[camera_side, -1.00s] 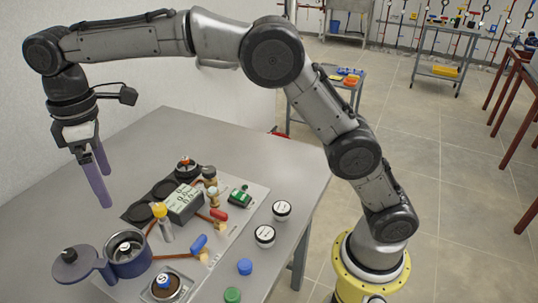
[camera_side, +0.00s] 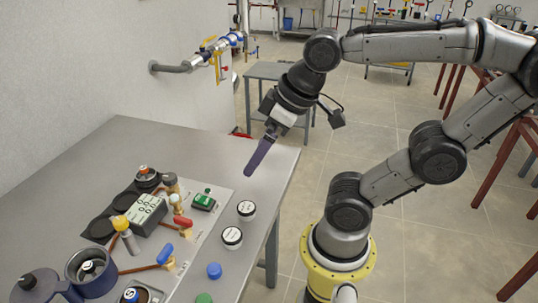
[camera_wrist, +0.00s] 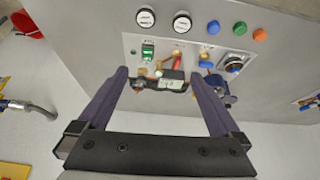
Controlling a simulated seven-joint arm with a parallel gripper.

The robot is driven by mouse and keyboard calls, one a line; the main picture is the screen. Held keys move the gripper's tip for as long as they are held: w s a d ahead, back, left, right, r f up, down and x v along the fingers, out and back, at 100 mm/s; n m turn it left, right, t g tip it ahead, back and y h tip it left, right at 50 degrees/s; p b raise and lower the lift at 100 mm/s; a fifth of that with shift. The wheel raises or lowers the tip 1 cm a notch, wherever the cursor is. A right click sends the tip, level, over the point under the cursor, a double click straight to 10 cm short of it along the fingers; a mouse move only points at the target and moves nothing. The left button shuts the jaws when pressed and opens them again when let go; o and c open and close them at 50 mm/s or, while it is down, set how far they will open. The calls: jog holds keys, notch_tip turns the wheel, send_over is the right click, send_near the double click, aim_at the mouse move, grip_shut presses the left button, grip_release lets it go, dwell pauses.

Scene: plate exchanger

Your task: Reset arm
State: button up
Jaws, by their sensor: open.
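My gripper (camera_side: 252,168) has long purple fingers and hangs tilted above the table's right part in the side view, clear of the objects. In the wrist view my gripper (camera_wrist: 159,76) has its two fingers spread wide with nothing held between them. Below it lies the metal plate with a gauge box (camera_side: 148,212), a green switch (camera_side: 203,202), a red-handled valve (camera_side: 180,224) and a blue-handled valve (camera_side: 165,254). The gauge box also shows between the fingers in the wrist view (camera_wrist: 172,82).
Two white-topped round knobs (camera_side: 246,208) (camera_side: 232,236), a blue button (camera_side: 214,270) and a green button (camera_side: 204,298) line the table's right side. A blue pot (camera_side: 92,272) stands front left. A pipe (camera_side: 178,67) juts from the wall. The table's back is clear.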

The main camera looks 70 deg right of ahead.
jog(key=shift+s+d+f+m, duration=0.2)
jog(key=shift+s+f+m, duration=0.1)
jog(key=shift+s+f, duration=0.5)
dwell(0.9)
